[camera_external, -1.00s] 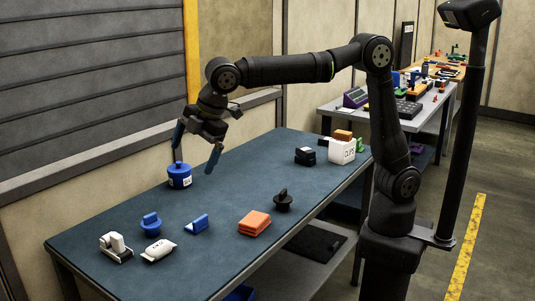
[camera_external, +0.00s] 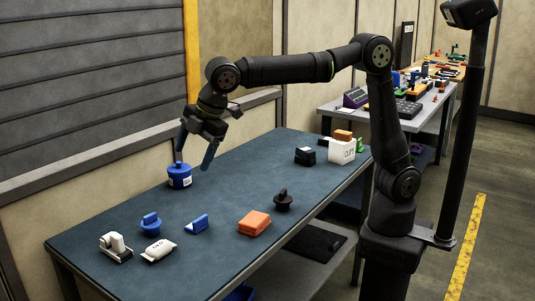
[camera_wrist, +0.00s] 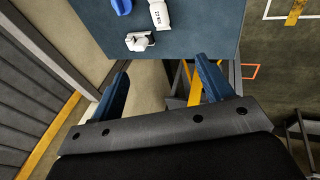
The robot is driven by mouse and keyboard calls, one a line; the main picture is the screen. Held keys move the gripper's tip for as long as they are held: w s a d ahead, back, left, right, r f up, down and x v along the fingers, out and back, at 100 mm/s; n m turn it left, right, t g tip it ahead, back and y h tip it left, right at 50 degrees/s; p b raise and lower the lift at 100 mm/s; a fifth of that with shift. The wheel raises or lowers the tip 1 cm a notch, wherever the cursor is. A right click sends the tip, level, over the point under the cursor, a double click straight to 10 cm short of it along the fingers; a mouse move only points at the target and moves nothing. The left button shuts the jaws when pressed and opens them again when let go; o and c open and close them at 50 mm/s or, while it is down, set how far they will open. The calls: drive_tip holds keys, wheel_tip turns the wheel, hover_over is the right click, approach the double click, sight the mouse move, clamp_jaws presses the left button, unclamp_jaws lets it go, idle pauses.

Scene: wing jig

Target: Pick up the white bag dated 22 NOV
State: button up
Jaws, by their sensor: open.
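The white bag (camera_external: 159,250) lies flat near the front left of the blue-grey table, with dark print too small to read in the outside view. In the wrist view the bag (camera_wrist: 159,14) is at the top edge, its printing partly readable as "22 N". My gripper (camera_external: 194,159) is open and empty, above the table's far side by the blue lidded pot. In the wrist view its two blue fingers (camera_wrist: 160,85) are wide apart, with the bag beyond them.
A white device (camera_external: 115,247) stands left of the bag. A blue knobbed part (camera_external: 151,223) and a blue block (camera_external: 197,225) lie behind and right of it. A blue pot (camera_external: 180,175) stands below my gripper. An orange stack (camera_external: 254,223) and a black knob (camera_external: 283,201) are further right.

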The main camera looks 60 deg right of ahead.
drive_tip(key=g+h, duration=0.2)
drive_tip(key=g, duration=0.2)
hover_over(158, 245)
drive_tip(key=f, duration=2.4)
drive_tip(key=shift+d+f, duration=0.15)
drive_tip(key=shift+d, duration=0.1)
drive_tip(key=shift+a+f, duration=0.15)
drive_tip(key=shift+f, duration=1.25)
drive_tip(key=shift+a+f, duration=0.1)
drive_tip(key=shift+f, duration=1.25)
drive_tip(key=c, duration=1.1)
